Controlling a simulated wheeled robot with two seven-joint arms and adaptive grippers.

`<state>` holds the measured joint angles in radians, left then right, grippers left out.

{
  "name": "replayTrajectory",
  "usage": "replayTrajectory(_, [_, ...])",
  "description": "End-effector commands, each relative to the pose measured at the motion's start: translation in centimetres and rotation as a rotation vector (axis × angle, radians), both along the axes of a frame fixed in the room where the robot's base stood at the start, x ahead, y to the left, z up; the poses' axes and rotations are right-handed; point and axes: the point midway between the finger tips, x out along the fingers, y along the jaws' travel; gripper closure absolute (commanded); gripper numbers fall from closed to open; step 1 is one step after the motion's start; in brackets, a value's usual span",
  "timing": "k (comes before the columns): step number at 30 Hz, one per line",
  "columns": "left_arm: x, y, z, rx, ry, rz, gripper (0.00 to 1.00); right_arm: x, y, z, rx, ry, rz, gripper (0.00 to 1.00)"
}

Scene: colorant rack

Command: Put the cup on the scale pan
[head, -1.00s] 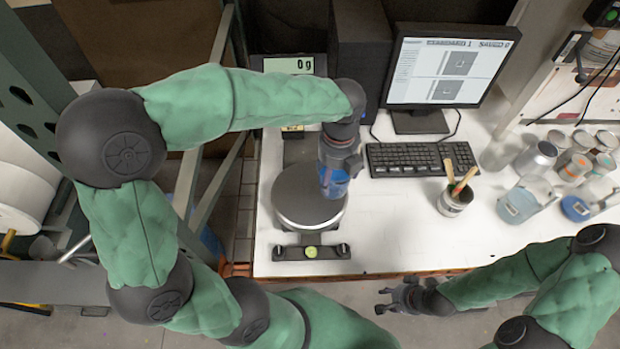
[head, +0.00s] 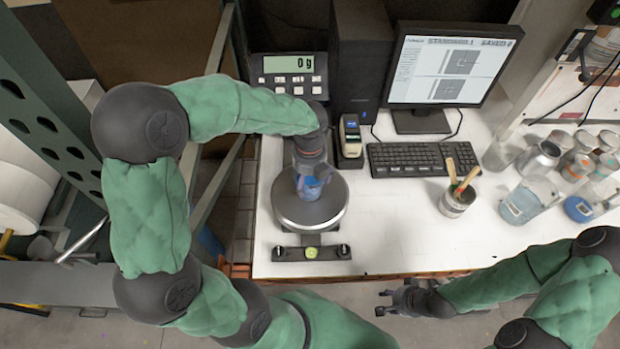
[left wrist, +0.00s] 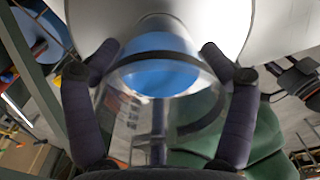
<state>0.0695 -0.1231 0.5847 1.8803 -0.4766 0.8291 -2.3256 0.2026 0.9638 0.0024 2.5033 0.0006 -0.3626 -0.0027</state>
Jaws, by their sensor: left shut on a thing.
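The clear cup with blue contents (head: 311,189) is in my left gripper (head: 310,177), above the round grey scale pan (head: 312,217). In the left wrist view the cup (left wrist: 155,75) sits between the two dark fingers, and the pan (left wrist: 225,22) shows behind it. Whether the cup's base touches the pan is hard to tell. The scale display (head: 289,64) reads 0 g. My right gripper (head: 384,301) is open and empty, off the front edge of the table.
A small device (head: 350,138) and a keyboard (head: 420,158) lie behind and right of the scale. A tin with brushes (head: 456,199) stands to the right. Several jars and beakers (head: 524,201) fill the table's right side.

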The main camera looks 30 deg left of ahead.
Motion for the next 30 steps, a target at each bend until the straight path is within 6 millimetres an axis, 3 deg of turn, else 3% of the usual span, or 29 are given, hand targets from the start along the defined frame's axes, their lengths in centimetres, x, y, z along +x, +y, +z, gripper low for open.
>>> replayTrajectory(12, [0.07, 0.0, -0.45, -0.001, -0.003, 0.001, 0.71, 0.0, -0.01, -0.16, 0.0, 0.0, 0.0, 0.62])
replayTrajectory(13, [0.06, -0.01, -0.42, 0.0, -0.002, 0.001, 0.08, 0.0, 0.0, -0.13, 0.0, 0.0, 0.0, 0.62])
replayTrajectory(14, [0.05, -0.02, -0.4, 0.0, -0.002, 0.001, 0.0, 0.0, 0.0, -0.12, 0.0, 0.0, 0.0, 0.62])
replayTrajectory(30, [0.05, -0.02, 0.21, 0.0, -0.002, 0.0, 0.0, 0.0, 0.0, 0.26, 0.0, 0.0, 0.0, 0.62])
